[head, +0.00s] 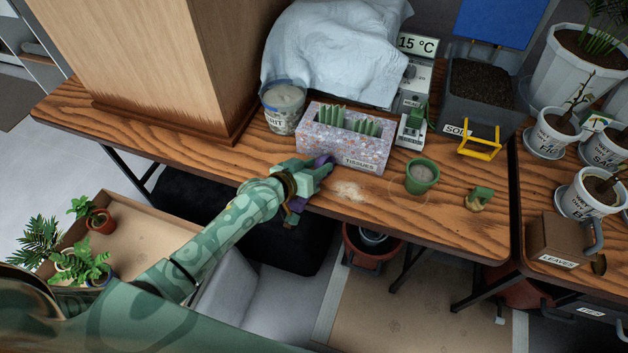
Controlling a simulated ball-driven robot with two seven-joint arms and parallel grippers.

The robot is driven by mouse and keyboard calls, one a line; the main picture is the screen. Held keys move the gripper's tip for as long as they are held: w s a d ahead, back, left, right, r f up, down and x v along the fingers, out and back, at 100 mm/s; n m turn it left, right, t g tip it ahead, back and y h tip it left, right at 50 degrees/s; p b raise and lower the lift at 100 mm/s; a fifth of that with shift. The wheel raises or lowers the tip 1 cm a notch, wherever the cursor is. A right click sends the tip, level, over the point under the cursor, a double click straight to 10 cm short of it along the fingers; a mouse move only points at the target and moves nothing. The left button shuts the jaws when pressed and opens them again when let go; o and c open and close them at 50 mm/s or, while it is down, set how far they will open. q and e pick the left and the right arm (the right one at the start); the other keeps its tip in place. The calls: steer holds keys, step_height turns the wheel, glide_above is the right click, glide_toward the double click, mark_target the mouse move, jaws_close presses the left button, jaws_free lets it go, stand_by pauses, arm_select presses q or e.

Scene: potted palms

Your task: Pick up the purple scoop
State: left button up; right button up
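My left gripper (311,187) reaches in from the left to the front edge of the wooden table, just in front of the tissue box. A small purple piece (322,160), which looks like part of the purple scoop, shows beside its upper finger. Another dark purple patch shows at its lower side. The rest of the scoop is hidden by the gripper, and I cannot tell whether the fingers are closed on it. My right gripper is not in view.
A speckled tissue box (343,140) stands behind the gripper, with a grit bucket (284,105) to its left. Pale spilled grains (349,190) lie to the gripper's right. A green cup (421,176) stands farther right. A large wooden box (165,65) stands at the left.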

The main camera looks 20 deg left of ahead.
arm_select(q)
steer(key=c, duration=0.7)
